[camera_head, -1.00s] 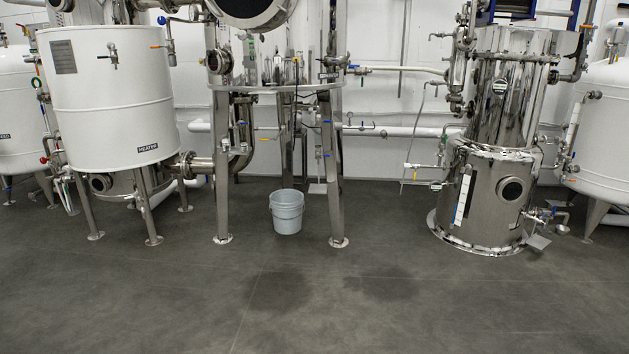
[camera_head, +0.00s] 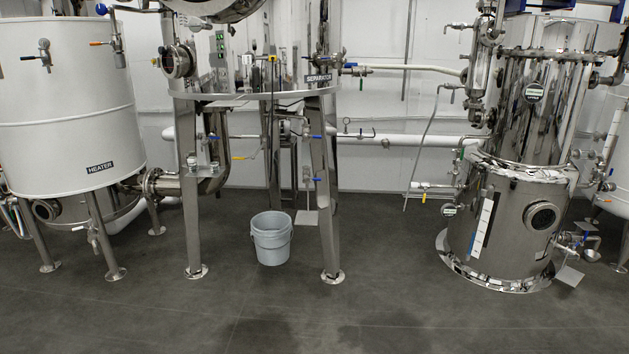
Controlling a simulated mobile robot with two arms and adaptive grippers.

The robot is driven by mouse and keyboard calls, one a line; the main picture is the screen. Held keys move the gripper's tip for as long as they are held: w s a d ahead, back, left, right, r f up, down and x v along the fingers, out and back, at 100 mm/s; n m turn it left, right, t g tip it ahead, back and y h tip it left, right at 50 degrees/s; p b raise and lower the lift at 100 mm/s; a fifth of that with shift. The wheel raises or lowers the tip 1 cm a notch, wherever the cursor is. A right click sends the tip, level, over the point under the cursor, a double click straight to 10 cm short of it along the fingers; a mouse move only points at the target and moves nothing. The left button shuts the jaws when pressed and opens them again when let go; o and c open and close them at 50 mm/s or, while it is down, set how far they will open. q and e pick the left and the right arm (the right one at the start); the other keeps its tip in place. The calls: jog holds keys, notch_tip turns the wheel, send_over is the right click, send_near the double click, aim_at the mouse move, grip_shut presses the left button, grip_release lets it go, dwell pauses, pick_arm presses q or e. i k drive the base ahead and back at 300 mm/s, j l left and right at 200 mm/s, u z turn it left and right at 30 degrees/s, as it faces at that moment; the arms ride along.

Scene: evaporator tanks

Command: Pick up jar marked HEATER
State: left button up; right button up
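A large white cylindrical tank (camera_head: 62,150) stands on metal legs at the left of the head view. A black label with white letters reading HEATER (camera_head: 100,167) is on its lower right side. Neither of my grippers shows in the head view.
A steel separator stand (camera_head: 320,180) with splayed legs is in the middle, a grey bucket (camera_head: 271,240) on the floor beneath it. A shiny steel vessel (camera_head: 505,220) stands at the right. The dark floor (camera_head: 330,315) in front is clear.

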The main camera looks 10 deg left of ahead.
aim_at(215, 167)
jog(key=i, duration=1.6)
